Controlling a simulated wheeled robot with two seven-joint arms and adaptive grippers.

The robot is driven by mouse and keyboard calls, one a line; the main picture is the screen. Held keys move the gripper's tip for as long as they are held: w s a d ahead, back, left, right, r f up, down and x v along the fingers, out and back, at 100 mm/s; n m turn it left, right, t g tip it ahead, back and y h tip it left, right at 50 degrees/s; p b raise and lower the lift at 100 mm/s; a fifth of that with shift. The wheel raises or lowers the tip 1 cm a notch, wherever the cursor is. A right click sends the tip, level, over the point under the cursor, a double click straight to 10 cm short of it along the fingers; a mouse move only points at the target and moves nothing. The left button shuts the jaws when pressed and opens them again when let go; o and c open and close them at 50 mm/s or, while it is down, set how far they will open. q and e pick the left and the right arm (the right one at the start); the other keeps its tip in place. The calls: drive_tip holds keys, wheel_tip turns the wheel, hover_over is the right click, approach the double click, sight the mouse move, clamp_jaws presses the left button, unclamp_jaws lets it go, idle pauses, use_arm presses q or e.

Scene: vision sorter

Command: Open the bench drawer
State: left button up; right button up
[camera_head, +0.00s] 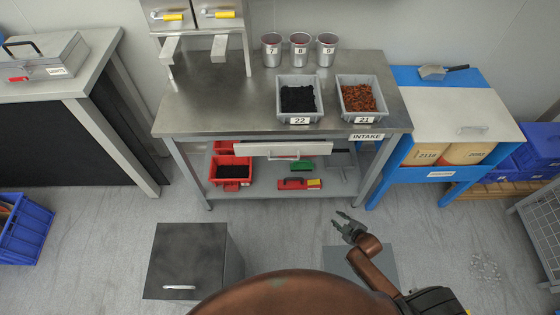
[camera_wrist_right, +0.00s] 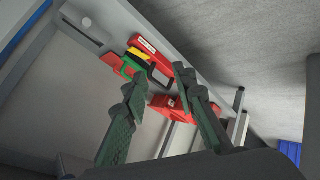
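The bench drawer (camera_head: 310,149) has a pale front under the front edge of the steel bench (camera_head: 220,103). It looks shut, with a small handle (camera_head: 284,157) low on its front. My right gripper (camera_head: 346,223) is in front of the bench, below and to the right of the drawer in the head view, and apart from it. Its fingers are spread with nothing between them; they also show apart in the right wrist view (camera_wrist_right: 160,78). I cannot pick out the drawer surely in the wrist view. My left gripper is not in view.
Under the drawer, the lower shelf (camera_head: 262,191) holds a red bin (camera_head: 230,161), a red tool (camera_head: 292,184) and a green item (camera_head: 301,164). Grey bins 22 (camera_head: 300,119) and 21 (camera_head: 362,116) stand on the bench. A dark cabinet (camera_head: 186,260) stands front left.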

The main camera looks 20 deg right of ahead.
drive_tip(key=w+a+r+n+t+y+b, duration=0.2)
drive_tip(key=w+a+r+n+t+b, duration=0.25)
drive_tip(key=w+r, duration=0.7)
drive_tip(key=n+y+b, duration=0.4)
drive_tip(key=n+y, duration=0.1)
drive_tip(key=n, duration=0.3)
approach(282, 160)
drive_tip(key=w+f, duration=0.2)
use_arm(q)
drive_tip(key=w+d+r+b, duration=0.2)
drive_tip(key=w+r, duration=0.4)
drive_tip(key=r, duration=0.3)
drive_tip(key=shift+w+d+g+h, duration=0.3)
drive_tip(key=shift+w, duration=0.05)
use_arm(e)
drive_tip(key=shift+m+t, duration=0.25)
drive_tip(key=shift+a+r+x, duration=0.1)
drive_tip(key=shift+r+x, duration=0.05)
drive_tip(key=shift+x, duration=1.25)
drive_tip(key=shift+a+r+x, duration=0.15)
drive_tip(key=shift+x, duration=1.2)
drive_tip(key=shift+a+r+x, duration=0.1)
drive_tip(key=shift+r+x, duration=0.1)
drive_tip(key=shift+x, duration=1.2)
drive_tip(key=shift+s, duration=0.1)
clamp_jaws()
